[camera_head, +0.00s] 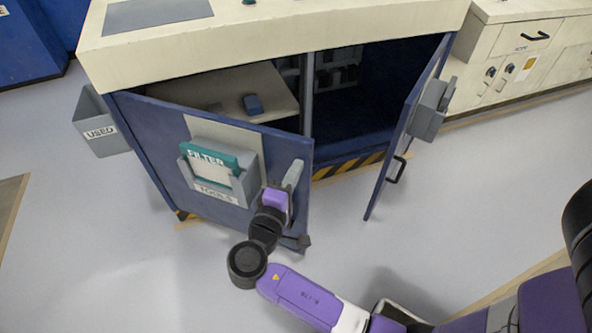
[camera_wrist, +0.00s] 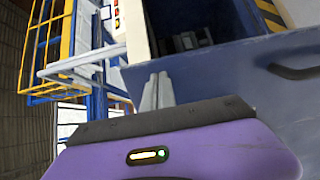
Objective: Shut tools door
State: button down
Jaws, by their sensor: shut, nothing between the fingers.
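The tools door (camera_head: 155,150) is the left blue door of a cabinet, labelled TOOLS, and stands ajar. A grey bin (camera_head: 208,190) with a teal FILTER item (camera_head: 212,157) is mounted on its outer face. My gripper (camera_head: 294,170) is shut and empty at the outer side of this door, near its free edge. I cannot tell whether it touches the door. In the wrist view the shut fingers (camera_wrist: 157,92) are beside a blue panel (camera_wrist: 225,80) with a dark handle (camera_wrist: 294,72), apparently the same door.
The right door (camera_head: 400,135) stands wide open, with a grey box (camera_head: 431,110) and a black handle (camera_head: 396,169). The cabinet's cream top (camera_head: 270,45) overhangs. A USED bin (camera_head: 103,135) hangs at left. Cream drawers (camera_head: 530,60) stand at right. Floor in front is clear.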

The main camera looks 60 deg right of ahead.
jog(key=shift+d, duration=0.3)
